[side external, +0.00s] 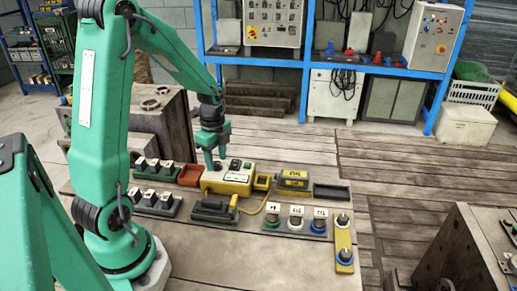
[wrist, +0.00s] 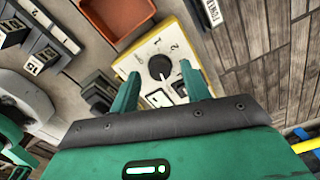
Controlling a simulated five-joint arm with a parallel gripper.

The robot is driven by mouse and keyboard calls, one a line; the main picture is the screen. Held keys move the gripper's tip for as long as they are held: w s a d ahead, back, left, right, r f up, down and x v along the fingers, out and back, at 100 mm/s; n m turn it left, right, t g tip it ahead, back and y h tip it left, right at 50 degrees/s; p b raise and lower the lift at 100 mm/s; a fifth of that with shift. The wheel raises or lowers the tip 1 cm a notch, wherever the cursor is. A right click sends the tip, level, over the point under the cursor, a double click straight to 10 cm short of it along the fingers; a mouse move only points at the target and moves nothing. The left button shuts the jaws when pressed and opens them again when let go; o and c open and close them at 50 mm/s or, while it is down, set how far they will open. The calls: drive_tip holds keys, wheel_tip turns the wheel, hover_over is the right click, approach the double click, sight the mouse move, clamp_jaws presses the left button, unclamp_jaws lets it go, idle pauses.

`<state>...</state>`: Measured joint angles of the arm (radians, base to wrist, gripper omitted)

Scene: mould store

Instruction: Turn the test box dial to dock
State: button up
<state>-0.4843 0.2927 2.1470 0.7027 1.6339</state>
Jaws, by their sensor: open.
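The yellow test box (side external: 238,187) with a pale top sits mid-table in the side external view. In the wrist view its pale face (wrist: 150,49) carries a round black dial (wrist: 160,67) with the figures 1 and 2 beside it. A small white mark shows at the dial's lower edge; I cannot make out a dock label. My gripper (side external: 214,164) points down over the left part of the box. In the wrist view my gripper (wrist: 160,73) is open, its fingers on either side of the dial in the picture. I cannot tell whether they touch it.
A red-orange tray (side external: 190,174) stands close left of the box, with rows of labelled blocks (side external: 150,199) beyond. A black-handled device (side external: 213,211) lies in front. A grey-and-yellow labelled unit (side external: 293,180) and several colour-based pots (side external: 295,222) stand to the right.

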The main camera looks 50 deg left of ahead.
sight(217, 163)
drive_tip(key=shift+r, duration=3.65)
